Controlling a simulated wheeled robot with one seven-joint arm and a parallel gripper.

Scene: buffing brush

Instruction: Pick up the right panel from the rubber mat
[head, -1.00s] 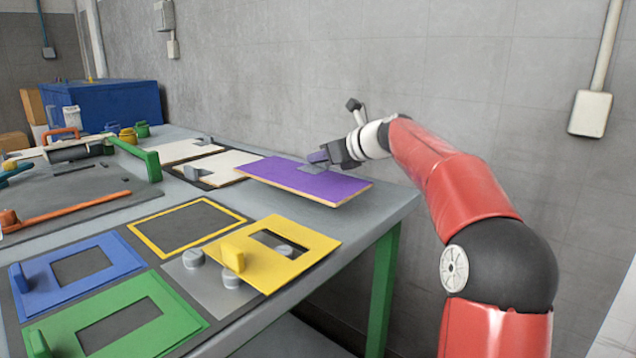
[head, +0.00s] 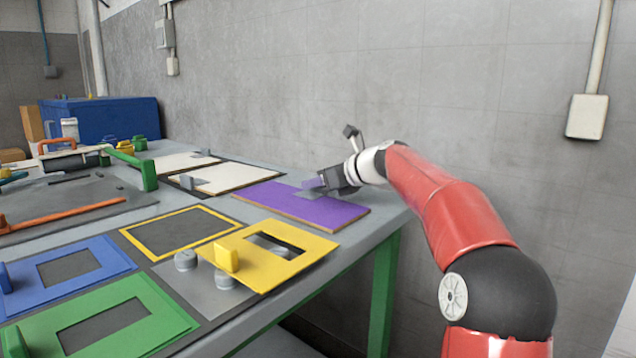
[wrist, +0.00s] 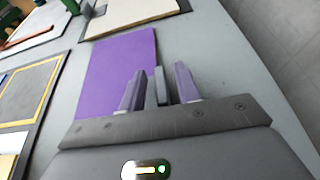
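The right panel, a flat purple board (head: 288,208) with pale wooden edges, lies at the right end of the bench, beside two off-white panels. It also fills the middle of the wrist view (wrist: 110,75). A grey upright handle (wrist: 161,86) stands on it. My gripper (head: 318,183) is low over the panel's far right part. In the wrist view, my gripper's two lavender fingers (wrist: 159,88) stand on either side of the handle, with a visible gap at each side. A dark mat (head: 187,188) shows under the off-white panels; whether it reaches under the purple one is unclear.
Two off-white panels (head: 228,180) lie to the left. Yellow (head: 283,265), blue (head: 100,258) and green (head: 150,318) frames lie at the front. A blue box (head: 105,118) stands at the back left. The grey wall (head: 450,90) runs close behind my arm.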

